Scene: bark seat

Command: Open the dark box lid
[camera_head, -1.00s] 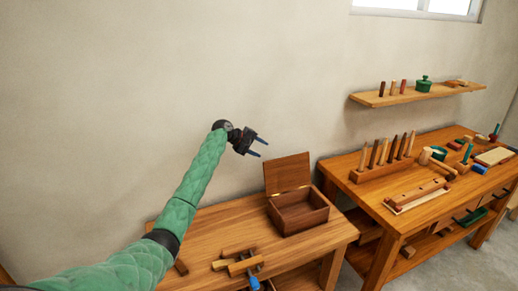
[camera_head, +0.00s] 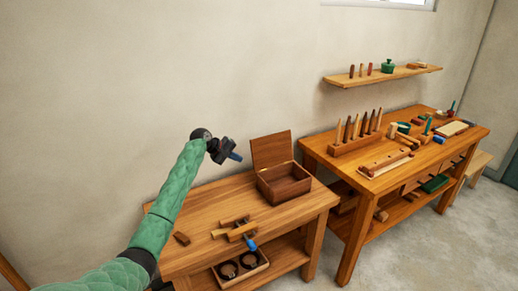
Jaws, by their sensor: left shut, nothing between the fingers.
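The dark box (camera_head: 284,184) stands on the left wooden bench, in the middle of the camera_head view. Its lid (camera_head: 271,150) is raised and stands upright at the back edge, so the box is open. My left gripper (camera_head: 234,155) is in the air to the left of the lid, apart from it, with its fingers pointing right. It is shut and empty. My right gripper is not in view.
The left bench (camera_head: 200,207) also holds wooden clamps (camera_head: 238,230) and a small wood block (camera_head: 181,238). A larger workbench (camera_head: 345,166) with several tools stands to the right. A shelf (camera_head: 382,76) hangs on the wall. The wall behind the box is bare.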

